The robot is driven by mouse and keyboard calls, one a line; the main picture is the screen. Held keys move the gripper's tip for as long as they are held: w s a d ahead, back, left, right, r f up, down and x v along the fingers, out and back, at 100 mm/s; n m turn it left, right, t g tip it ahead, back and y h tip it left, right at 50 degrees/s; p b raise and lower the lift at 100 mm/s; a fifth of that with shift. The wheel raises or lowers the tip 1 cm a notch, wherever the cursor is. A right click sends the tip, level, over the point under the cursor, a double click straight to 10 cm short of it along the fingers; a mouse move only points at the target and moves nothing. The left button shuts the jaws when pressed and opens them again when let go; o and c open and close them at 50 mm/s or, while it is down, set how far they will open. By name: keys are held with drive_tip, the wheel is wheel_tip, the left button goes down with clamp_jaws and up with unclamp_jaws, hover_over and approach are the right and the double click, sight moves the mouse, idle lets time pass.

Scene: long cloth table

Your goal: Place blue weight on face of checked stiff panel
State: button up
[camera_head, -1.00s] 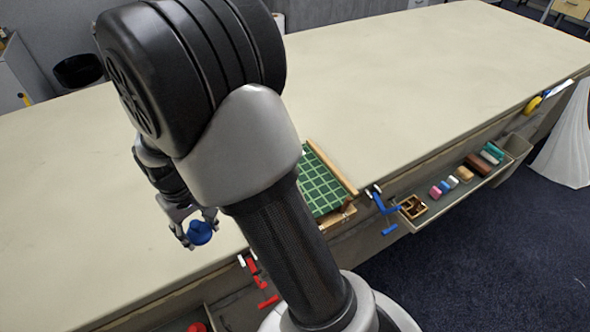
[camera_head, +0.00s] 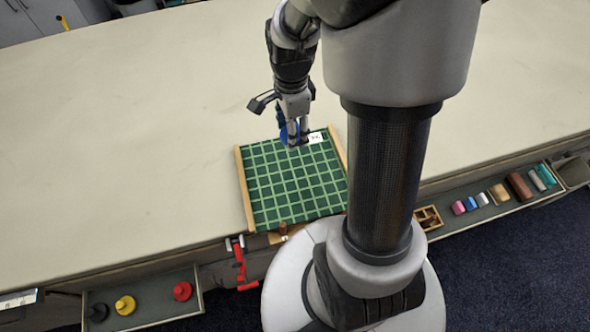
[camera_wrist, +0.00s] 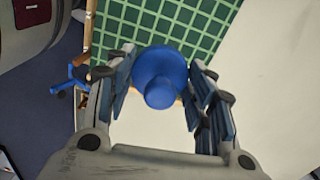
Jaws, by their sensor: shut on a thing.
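The checked stiff panel (camera_head: 290,190) is green with a pale grid and lies on the table between two wooden side strips. It also shows at the top of the wrist view (camera_wrist: 205,18). My gripper (camera_head: 292,146) is over the panel's far part, near a white label (camera_head: 316,138). It is shut on the blue weight (camera_head: 290,132), whose round knob and wider body show between the fingers in the wrist view (camera_wrist: 160,80). The weight's underside is hidden, and I cannot tell whether it touches the panel. My arm column hides part of the panel's right side.
A red clamp (camera_head: 240,264) and a blue clamp (camera_wrist: 72,80) are at the table edge. A tray with black, yellow and red weights (camera_head: 125,305) hangs at front left. Another tray with coloured blocks (camera_head: 498,193) is at right. The cloth table (camera_head: 120,150) is clear left of the panel.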

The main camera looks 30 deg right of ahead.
sight(295, 175)
drive_tip(key=shift+s+d+r+m, duration=0.15)
drive_tip(key=shift+d+m, duration=0.1)
drive_tip(key=shift+m, duration=0.25)
wheel_tip(295, 175, down, 20)
drive_tip(key=b, duration=0.5)
drive_tip(key=shift+d+r, duration=0.1)
drive_tip(key=shift+f, duration=0.25)
drive_tip(key=o, duration=1.4)
drive_tip(key=shift+r, duration=0.1)
